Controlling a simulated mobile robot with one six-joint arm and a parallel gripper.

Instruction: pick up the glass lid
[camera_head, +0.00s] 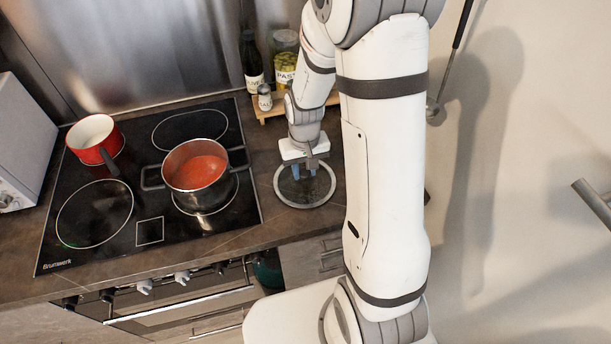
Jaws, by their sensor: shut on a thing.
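The glass lid (307,204) is a round clear disc with a pale grey rim. It is at the right end of the dark countertop, right of the stove. My gripper (304,172) points down over the middle of the lid. The lid's knob is hidden by the fingers. I cannot tell whether the lid rests on the counter or is slightly above it.
A dark pot (212,197) of red sauce stands on the black cooktop (95,213), left of the lid. A red saucepan (91,150) stands farther left. Bottles (252,68), a pasta jar (284,62) and a salt shaker (264,99) stand on a wooden board behind.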

